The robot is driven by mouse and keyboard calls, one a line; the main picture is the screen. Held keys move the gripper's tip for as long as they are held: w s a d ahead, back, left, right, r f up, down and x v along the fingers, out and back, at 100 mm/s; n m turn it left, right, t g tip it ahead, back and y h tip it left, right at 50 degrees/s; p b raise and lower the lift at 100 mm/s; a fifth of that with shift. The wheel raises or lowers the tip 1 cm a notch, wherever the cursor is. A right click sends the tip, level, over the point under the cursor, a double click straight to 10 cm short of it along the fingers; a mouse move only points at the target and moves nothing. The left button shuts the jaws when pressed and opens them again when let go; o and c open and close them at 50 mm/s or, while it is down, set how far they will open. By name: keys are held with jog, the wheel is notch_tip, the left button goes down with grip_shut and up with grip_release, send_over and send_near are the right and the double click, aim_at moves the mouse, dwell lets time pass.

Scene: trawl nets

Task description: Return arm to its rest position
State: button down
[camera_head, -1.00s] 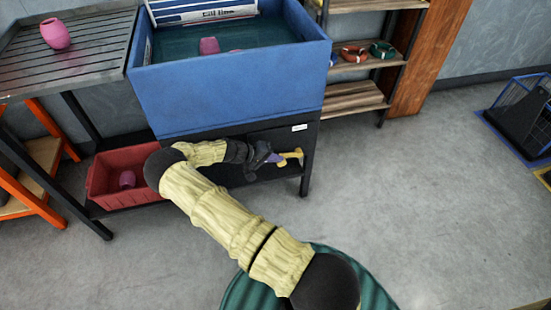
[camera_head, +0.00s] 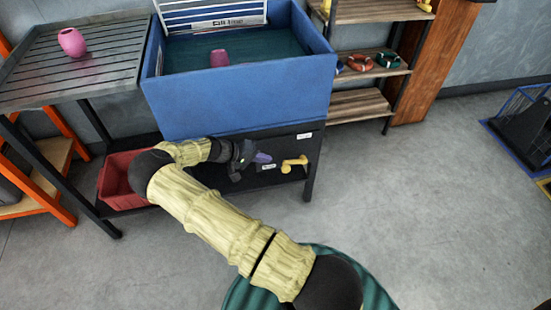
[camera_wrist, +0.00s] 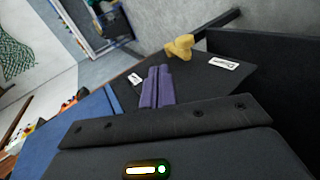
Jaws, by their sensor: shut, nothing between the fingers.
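My arm crosses the body camera view from the lower right, in yellow sleeves with black joints. My gripper (camera_head: 262,157) is at its end, in front of the black lower shelf under the blue tub. In the wrist view its purple fingers (camera_wrist: 158,88) lie side by side, shut and empty. A yellow object (camera_head: 295,163) sits on the lower shelf to the right of the gripper, apart from it. The yellow object also shows beyond the fingertips in the wrist view (camera_wrist: 179,47).
The blue tub (camera_head: 240,101) holds a pink object (camera_head: 219,58). A pink pot (camera_head: 72,42) stands on the slatted table (camera_head: 110,68). A red crate (camera_head: 117,184) is partly behind my arm. A wooden shelf rack (camera_head: 365,67) stands at the back.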

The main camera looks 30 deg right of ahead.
jog(key=v, duration=0.2)
jog(key=shift+w+a+r, duration=0.1)
jog(key=shift+a, duration=0.1)
dwell(0.3)
